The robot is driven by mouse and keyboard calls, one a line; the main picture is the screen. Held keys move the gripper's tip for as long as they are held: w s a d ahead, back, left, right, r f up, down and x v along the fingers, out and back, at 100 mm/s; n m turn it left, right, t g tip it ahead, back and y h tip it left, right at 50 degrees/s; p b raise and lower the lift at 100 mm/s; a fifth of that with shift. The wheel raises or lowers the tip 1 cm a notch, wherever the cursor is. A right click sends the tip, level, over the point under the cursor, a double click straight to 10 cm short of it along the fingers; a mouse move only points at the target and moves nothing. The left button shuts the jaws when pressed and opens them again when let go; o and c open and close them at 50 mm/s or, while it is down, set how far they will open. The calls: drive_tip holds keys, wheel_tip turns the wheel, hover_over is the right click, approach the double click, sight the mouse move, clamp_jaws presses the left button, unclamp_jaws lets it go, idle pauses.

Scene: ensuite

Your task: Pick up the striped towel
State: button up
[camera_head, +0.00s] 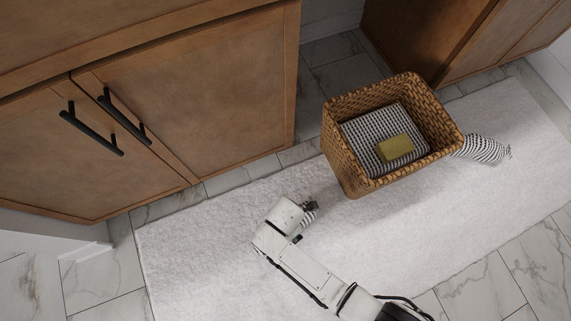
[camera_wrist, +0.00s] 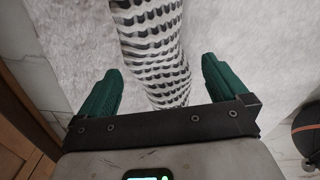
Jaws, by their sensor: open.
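A black-and-white striped towel (camera_wrist: 155,40) shows in the wrist view, lying over the white rug and running between the fingers of my gripper (camera_wrist: 162,68). The green fingers are apart, with a gap on each side of the towel. In the head view a small part of a striped towel (camera_head: 309,217) shows beside my gripper (camera_head: 306,208), low over the rug; my arm hides the rest. Another striped cloth (camera_head: 483,149) lies on the rug right of the basket. A patterned black-and-white cloth (camera_head: 368,127) lies inside the basket.
A woven basket (camera_head: 341,162) stands on the white rug (camera_head: 200,240), with a yellow-green block (camera_head: 396,148) on the cloth inside. Wooden cabinets (camera_head: 200,90) with black handles line the back left; another cabinet (camera_head: 425,35) stands at back right. The rug's left part is clear.

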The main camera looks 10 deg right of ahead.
drive_tip(key=shift+w+f+b, duration=0.15)
drive_tip(key=shift+f+b, duration=2)
drive_tip(key=shift+f, duration=0.45)
drive_tip(key=shift+r, duration=0.1)
drive_tip(key=c, duration=1)
drive_tip(key=shift+c, duration=0.4)
drive_tip(key=shift+r, duration=0.1)
